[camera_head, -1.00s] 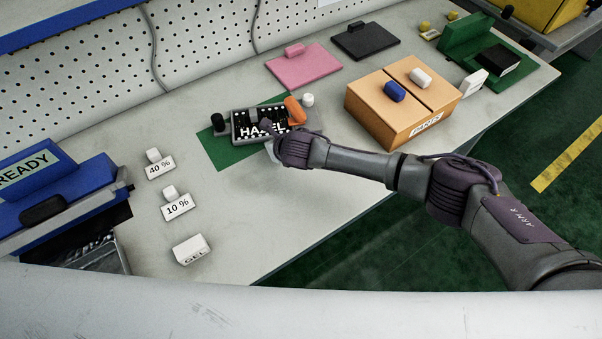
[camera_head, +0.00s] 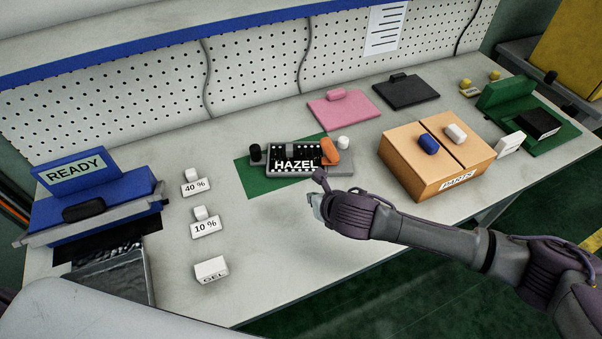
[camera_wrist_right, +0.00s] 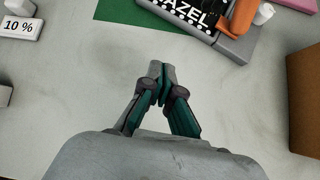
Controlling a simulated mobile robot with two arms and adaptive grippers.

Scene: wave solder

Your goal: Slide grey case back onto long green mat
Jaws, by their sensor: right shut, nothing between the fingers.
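The grey case (camera_head: 290,169), labelled HAZEL with a dotted black face, lies on the long green mat (camera_head: 262,188). An orange piece (camera_head: 329,152) is at its right end. The case's grey right end reaches past the mat's right edge onto the bare table; in the right wrist view this end of the case (camera_wrist_right: 238,46) shows at the top, beside the mat (camera_wrist_right: 130,12). My right gripper (camera_head: 314,207) is shut and empty, in front of the case and apart from it. Its closed fingertips (camera_wrist_right: 163,78) are over bare table. My left gripper is not in view.
A black knob (camera_head: 255,152) and a white knob (camera_head: 343,143) stand at the case's ends. The orange PARTS box (camera_head: 410,178) is to the right. White blocks marked 40 % (camera_head: 195,188), 10 % (camera_head: 205,226) and GEL (camera_head: 211,270) stand left. The table front is clear.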

